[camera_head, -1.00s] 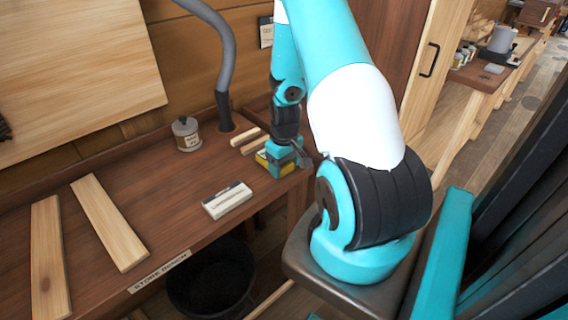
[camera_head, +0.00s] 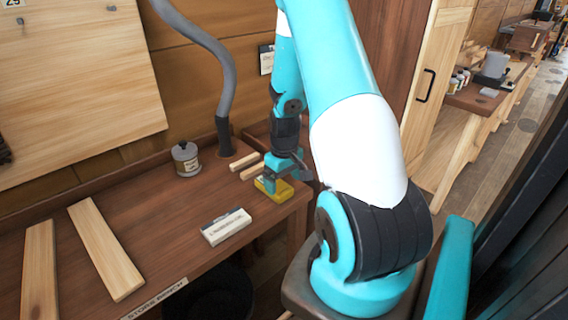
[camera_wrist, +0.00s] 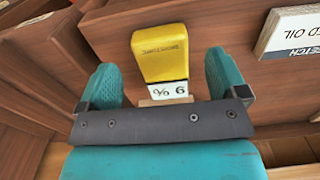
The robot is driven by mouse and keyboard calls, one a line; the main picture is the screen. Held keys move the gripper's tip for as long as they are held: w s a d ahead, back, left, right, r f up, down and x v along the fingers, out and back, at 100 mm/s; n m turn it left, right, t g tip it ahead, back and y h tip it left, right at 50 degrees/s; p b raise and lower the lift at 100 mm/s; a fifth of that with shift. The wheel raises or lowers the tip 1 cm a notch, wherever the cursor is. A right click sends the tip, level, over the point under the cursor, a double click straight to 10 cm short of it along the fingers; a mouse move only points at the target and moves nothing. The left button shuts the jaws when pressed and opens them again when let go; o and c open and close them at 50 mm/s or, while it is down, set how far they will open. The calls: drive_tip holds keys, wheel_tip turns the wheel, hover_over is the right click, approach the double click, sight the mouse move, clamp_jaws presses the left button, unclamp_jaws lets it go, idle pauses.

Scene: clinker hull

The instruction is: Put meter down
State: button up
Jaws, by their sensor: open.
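The meter is a yellow block with a white display reading in percent. In the wrist view the meter (camera_wrist: 160,52) lies on the bench top between and just beyond the fingertips of my gripper (camera_wrist: 168,80), with gaps on both sides. In the head view the meter (camera_head: 275,189) lies near the bench's right end, partly hidden by my gripper (camera_head: 287,170). My gripper is open, its teal fingers apart and above the meter.
On the store bench (camera_head: 180,230) are a white labelled block (camera_head: 226,226), a lidded tin (camera_head: 186,158), short wood strips (camera_head: 245,163) and long planks (camera_head: 105,249). A grey hose (camera_head: 222,90) rises at the back. Bare bench lies between the tin and the planks.

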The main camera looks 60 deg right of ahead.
wheel_tip(320, 180, up, 8)
drive_tip(key=w+a+r+n+t+y, duration=0.1)
drive_tip(key=w+a+r+n, duration=0.15)
drive_tip(key=a, duration=0.45)
drive_tip(key=w+a+r+n, duration=0.1)
drive_tip(key=a+r, duration=0.3)
drive_tip(key=a, duration=0.4)
drive_tip(key=s+a+r+n+y, duration=0.1)
drive_tip(key=s+a+r+n, duration=0.1)
drive_tip(key=s+a, duration=0.3)
drive_tip(key=s+a+r+n+y, duration=0.1)
drive_tip(key=s+a+r, duration=0.3)
drive_tip(key=a, duration=0.6)
drive_tip(key=s+a+r+n+g+y, duration=0.1)
drive_tip(key=s+a+r+n, duration=0.2)
drive_tip(key=s+a, duration=0.3)
drive_tip(key=shift+a+b, duration=0.4)
drive_tip(key=shift+a, duration=0.65)
